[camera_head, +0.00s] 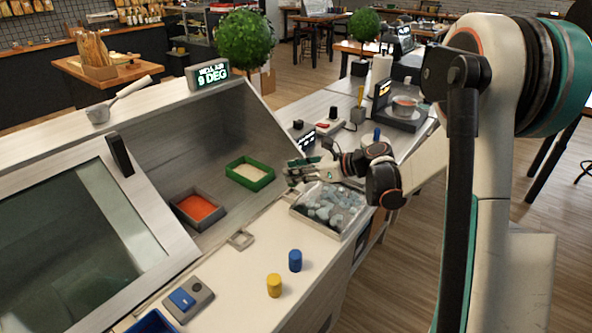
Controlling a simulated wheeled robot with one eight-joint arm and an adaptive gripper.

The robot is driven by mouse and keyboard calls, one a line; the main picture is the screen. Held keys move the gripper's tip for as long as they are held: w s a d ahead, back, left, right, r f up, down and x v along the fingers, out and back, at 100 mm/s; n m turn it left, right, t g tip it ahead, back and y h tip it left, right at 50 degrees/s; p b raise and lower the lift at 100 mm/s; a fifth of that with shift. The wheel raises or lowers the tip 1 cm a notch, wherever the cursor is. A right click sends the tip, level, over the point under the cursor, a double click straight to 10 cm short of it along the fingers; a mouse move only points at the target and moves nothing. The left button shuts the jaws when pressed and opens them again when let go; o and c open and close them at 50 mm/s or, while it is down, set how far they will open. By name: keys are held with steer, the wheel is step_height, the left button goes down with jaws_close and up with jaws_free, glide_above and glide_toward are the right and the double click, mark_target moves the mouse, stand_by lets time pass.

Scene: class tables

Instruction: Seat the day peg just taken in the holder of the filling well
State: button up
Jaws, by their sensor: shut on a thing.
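My gripper (308,171) reaches in from the right, over the right edge of the sunken well (200,150), above and behind a clear-walled bin. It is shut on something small. The held day peg is too small and covered to make out clearly. A small square grey frame (241,240), which may be the holder, lies on the near rim of the well, lower left of my gripper and apart from it. A blue peg (295,260) and a yellow peg (274,286) stand upright on the white counter in front.
An orange-filled dark tray (198,209) and a green tray (249,173) sit in the well. The bin (331,209) holds grey lumps. A grey block with a blue top (188,299) is at front left. A sign (208,74) stands behind. Counter around the pegs is clear.

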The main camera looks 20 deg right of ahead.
steer(key=shift+f+b, duration=0.65)
steer(key=shift+f, duration=0.55)
steer(key=shift+f+b, duration=1.5)
steer(key=shift+b, duration=0.05)
stand_by(1.2)
steer(key=o, duration=1.1)
steer(key=v, duration=1.2)
steer(key=shift+r, duration=0.1)
